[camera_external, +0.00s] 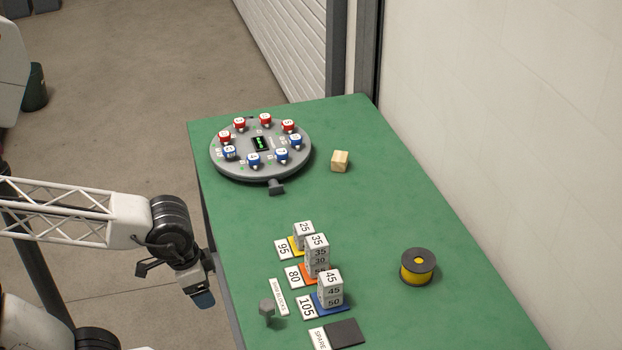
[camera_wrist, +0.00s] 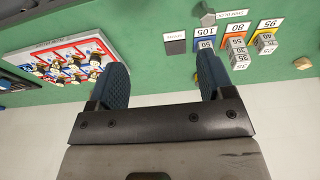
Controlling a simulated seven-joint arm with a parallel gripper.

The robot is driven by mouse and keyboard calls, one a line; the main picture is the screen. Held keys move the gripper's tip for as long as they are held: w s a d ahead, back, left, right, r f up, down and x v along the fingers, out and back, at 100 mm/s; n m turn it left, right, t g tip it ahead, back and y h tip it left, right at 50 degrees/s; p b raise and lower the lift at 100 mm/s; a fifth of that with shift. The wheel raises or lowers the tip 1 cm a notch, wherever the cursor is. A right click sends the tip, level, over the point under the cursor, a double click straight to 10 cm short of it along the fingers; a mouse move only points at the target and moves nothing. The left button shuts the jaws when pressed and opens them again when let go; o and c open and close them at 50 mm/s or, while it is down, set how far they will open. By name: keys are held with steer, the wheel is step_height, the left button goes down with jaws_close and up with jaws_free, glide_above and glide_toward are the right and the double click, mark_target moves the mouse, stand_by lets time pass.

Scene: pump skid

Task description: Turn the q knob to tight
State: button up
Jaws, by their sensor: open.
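A round grey dial plate (camera_external: 225,170) lies at the far end of the green table. It carries a ring of red and blue knobs around a small dark display (camera_external: 260,143) with green marks. The knob letters are too small to read, so I cannot tell which is q. The wrist view shows a pale panel (camera_wrist: 98,42) with red and blue items at the left; its letters are also unreadable. My gripper (camera_external: 175,283) is open and empty beside the table's left edge, well apart from the dial plate. Its two blue fingertips also show in the wrist view (camera_wrist: 162,78).
Several stacked numbered blocks (camera_external: 318,262) stand on coloured pads with number cards. Nearby are a grey hex-headed piece (camera_external: 267,308) and a dark spare pad (camera_external: 345,333). A yellow spool (camera_external: 417,267) and wooden cube (camera_external: 340,160) stand apart. The table between blocks and dial plate is clear.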

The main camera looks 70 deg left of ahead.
steer(key=w+a+r+n+g, duration=0.1)
steer(key=w+a+r+n, duration=0.2)
steer(key=w+a+n, duration=1.1)
steer(key=n+g, duration=0.2)
steer(key=n, duration=0.4)
glide_above(253, 156)
steer(key=f, duration=1.7)
steer(key=shift+w+d+f, duration=0.1)
steer(key=shift+d+f, duration=0.05)
steer(key=shift+d, duration=0.2)
steer(key=shift+a+f, duration=0.15)
steer(key=shift+a, duration=0.1)
steer(key=shift+f, duration=3.95)
